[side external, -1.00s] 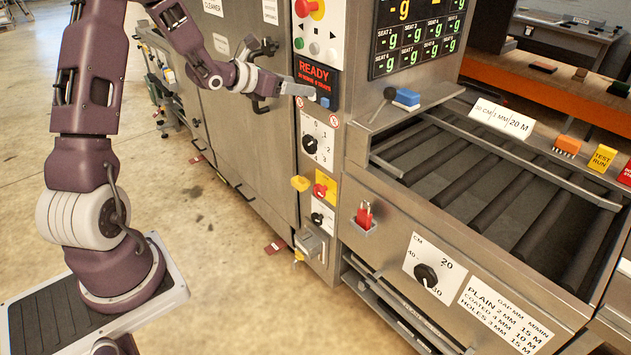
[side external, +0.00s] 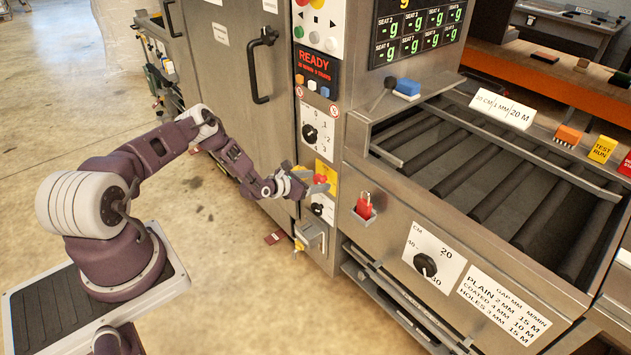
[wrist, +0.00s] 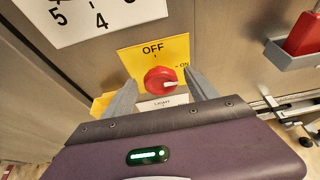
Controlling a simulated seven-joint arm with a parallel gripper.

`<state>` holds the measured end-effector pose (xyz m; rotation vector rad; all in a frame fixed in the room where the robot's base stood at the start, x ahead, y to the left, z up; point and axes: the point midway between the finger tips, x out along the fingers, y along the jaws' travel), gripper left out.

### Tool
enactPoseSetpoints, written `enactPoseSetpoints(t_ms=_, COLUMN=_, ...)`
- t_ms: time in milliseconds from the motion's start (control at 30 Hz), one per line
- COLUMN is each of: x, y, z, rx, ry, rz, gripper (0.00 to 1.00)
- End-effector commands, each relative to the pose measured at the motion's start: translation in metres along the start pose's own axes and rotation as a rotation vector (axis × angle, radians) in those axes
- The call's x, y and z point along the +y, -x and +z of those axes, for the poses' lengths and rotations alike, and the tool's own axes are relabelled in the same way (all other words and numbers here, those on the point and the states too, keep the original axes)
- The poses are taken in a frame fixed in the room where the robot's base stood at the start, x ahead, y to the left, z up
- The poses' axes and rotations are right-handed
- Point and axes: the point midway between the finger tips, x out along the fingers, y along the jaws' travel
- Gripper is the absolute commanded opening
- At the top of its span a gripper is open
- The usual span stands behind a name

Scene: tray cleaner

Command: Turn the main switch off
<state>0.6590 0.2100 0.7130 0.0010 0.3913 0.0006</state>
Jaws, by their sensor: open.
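The main switch is a red round knob (wrist: 160,80) on a yellow plate (wrist: 135,57) marked OFF at the top and ON at the right. The white mark on the knob points right, toward ON. My gripper (wrist: 161,88) is open, with one finger on each side of the knob in the wrist view. I cannot tell whether the fingers touch it. In the side view my gripper (side external: 311,187) is at the yellow plate (side external: 327,171) on the narrow front panel and hides most of the knob.
A white plate with a black knob (side external: 317,208) is just below, its LIGHT label (wrist: 166,101) partly showing between the fingers. A numbered dial (side external: 310,132) is above. A red item in a grey holder (side external: 364,206) stands to the right. A door handle (side external: 253,75) sticks out at left.

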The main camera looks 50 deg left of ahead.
Motion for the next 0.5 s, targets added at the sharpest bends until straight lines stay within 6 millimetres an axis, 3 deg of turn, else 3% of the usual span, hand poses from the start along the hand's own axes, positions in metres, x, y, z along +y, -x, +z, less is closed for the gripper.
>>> enactPoseSetpoints(t_ms=267, x=-0.0002, y=-0.0051, z=-0.0001, rx=0.001, ry=0.001, rz=0.000, gripper=0.67)
enactPoseSetpoints(t_ms=500, x=-0.0001, y=-0.0048, z=0.0000, rx=0.001, ry=0.001, rz=0.000, gripper=0.24)
